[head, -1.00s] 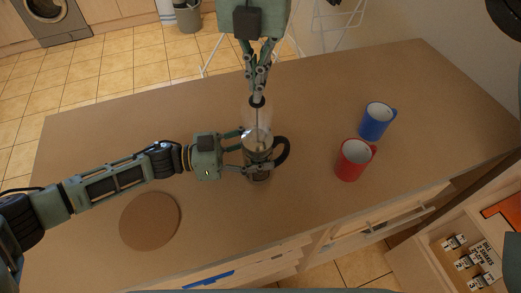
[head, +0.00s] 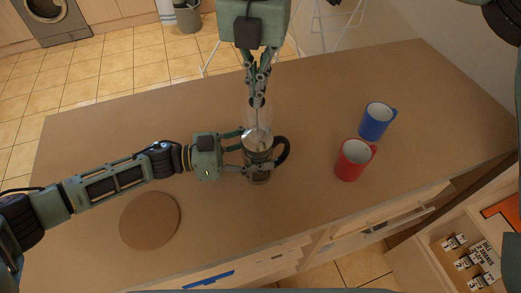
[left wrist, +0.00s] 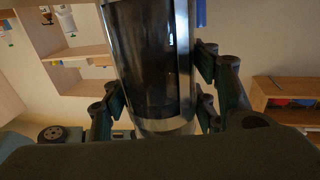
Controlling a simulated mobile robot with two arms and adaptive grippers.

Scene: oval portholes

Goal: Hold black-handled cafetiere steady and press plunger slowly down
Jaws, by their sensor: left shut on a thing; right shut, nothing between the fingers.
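The cafetiere (head: 258,160) stands upright on the counter, its black handle (head: 283,150) pointing right. My left gripper (head: 260,150) is shut around its body from the left. In the left wrist view the dark-filled glass and metal frame of the cafetiere (left wrist: 155,60) stand between the fingers (left wrist: 160,100). My right gripper (head: 257,98) is shut and points down from above, its fingertips at the dark plunger knob (head: 257,102). The plunger rod shows below the knob, above the cafetiere. Whether the fingertips press on the knob is hard to tell.
A red mug (head: 352,160) and a blue mug (head: 376,121) stand to the right. A round brown mat (head: 150,220) lies at the lower left. The counter (head: 110,130) is otherwise mostly clear. An open drawer (head: 470,255) with small jars is at the lower right.

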